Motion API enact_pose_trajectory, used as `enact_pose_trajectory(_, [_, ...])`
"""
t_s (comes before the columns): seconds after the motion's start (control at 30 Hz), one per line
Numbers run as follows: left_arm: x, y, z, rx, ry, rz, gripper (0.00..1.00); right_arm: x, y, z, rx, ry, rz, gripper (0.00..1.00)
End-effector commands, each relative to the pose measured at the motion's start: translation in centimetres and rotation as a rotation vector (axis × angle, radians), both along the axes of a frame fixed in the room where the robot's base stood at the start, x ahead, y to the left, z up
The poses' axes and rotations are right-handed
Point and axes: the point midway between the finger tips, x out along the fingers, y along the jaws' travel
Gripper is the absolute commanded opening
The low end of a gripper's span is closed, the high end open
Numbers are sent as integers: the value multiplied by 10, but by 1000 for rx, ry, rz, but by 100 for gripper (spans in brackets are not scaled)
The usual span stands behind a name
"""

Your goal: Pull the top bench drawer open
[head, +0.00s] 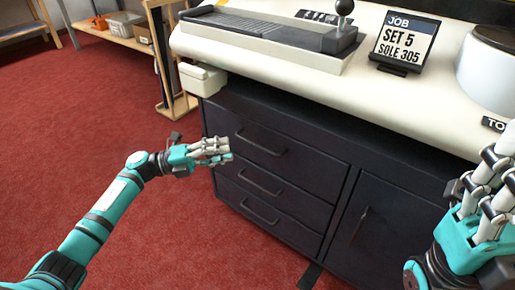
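The top bench drawer (300,153) is the uppermost of three dark drawers on the left of the bench front. It looks shut, flush with the front. Its black bar handle (261,144) is in plain view. My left gripper (230,152) is left of that handle, in front of the drawer's left end. Its pale fingers are extended toward the handle, open and empty, with a gap between them and the handle. My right gripper (490,190) is at the right edge, partly cut off, away from the drawer; its finger closure is unclear.
Two lower drawers with handles (259,184) and a cupboard door (365,225) look shut. The pale benchtop (400,95) overhangs them, carrying a trimmer (270,30), a job sign (405,42) and a white container (490,70). Red floor (170,220) at left is clear.

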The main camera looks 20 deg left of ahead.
Motion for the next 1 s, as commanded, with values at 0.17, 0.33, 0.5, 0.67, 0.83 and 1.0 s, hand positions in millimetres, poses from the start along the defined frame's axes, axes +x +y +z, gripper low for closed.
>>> enact_pose_trajectory(0.17, [16,-37,4,-2,-6,-3,33,-3,1,3,-1,-34,-2,40])
enact_pose_trajectory(0.33, [29,-64,8,-2,-3,-1,33,-5,1,7,-4,-59,-4,40])
enact_pose_trajectory(0.5, [36,-80,11,-1,0,0,33,-7,2,10,-4,-76,-5,40])
enact_pose_trajectory(0.67, [39,-85,13,-1,0,0,33,-7,2,12,-5,-79,-4,40])
enact_pose_trajectory(0.83, [39,-86,13,0,0,0,33,-7,2,12,-6,-78,-5,40])
enact_pose_trajectory(1.0, [39,-85,13,0,0,0,18,-7,2,12,-6,-78,-5,40])
